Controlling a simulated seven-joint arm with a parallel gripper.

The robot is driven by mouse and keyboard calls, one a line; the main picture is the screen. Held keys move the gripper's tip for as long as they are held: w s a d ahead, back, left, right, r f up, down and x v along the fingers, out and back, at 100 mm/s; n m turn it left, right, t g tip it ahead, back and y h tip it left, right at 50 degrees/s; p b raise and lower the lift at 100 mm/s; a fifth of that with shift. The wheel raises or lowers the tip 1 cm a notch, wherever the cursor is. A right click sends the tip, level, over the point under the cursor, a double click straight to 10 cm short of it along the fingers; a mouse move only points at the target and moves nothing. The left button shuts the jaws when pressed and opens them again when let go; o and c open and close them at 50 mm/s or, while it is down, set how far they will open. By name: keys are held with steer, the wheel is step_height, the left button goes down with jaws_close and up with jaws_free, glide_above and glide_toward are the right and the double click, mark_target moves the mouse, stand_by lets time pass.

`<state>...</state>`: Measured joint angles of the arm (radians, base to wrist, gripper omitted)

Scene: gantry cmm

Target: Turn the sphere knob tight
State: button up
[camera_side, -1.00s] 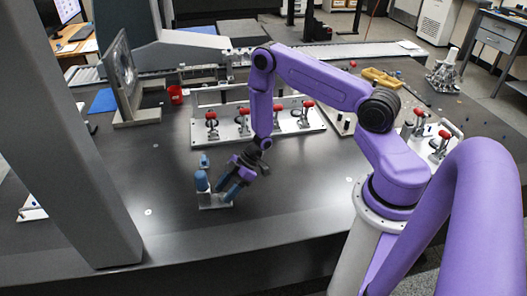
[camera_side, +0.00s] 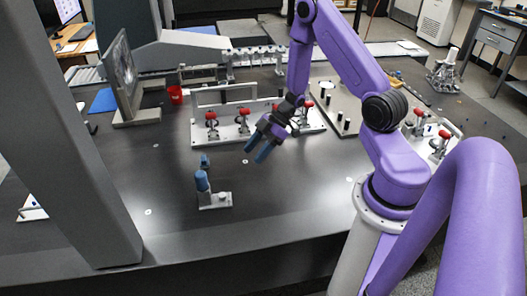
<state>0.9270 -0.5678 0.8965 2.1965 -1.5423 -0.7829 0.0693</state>
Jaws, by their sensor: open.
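A small fixture stands on the dark table, left of centre, with a light grey base (camera_side: 214,203). It carries an upright blue post (camera_side: 202,181) with a smaller blue piece (camera_side: 205,161) above it, and a short grey stub (camera_side: 222,194) on its right side. The parts are too small to tell which one is the sphere knob, or how tight it is. My gripper (camera_side: 257,149) is open and empty, its blue fingers pointing down and left. It is raised above the table, up and right of the fixture and apart from it.
A plate with several red-handled clamps (camera_side: 244,129) lies behind my gripper. A red cup (camera_side: 175,95) and an upright framed panel (camera_side: 122,72) stand at the back left. A large grey column (camera_side: 70,130) fills the left foreground. The table in front of the fixture is clear.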

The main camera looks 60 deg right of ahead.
steer(key=w+a+r+m+t+h, duration=0.1)
steer(key=w+a+r+h, duration=0.1)
steer(key=a+r+h, duration=0.5)
steer(key=s+a+r+m+g, duration=0.1)
steer(key=s+a+r, duration=0.2)
steer(key=s, duration=0.3)
steer(key=s+a+r+m+g, duration=0.1)
steer(key=s+a+r, duration=0.2)
steer(key=s, duration=0.4)
steer(key=shift+s+a+r, duration=0.25)
steer(key=shift+a+r, duration=0.05)
steer(key=shift+r, duration=0.3)
steer(key=s+r+n+g, duration=0.1)
steer(key=s+r, duration=0.1)
steer(key=s, duration=0.4)
steer(key=s+r+n+g, duration=0.1)
steer(key=s+r, duration=0.2)
steer(key=s, duration=0.3)
steer(key=shift+s+d+r+n+g+h, duration=0.15)
steer(key=shift+s+r+n+g+h, duration=0.15)
steer(key=shift+s+h, duration=0.1)
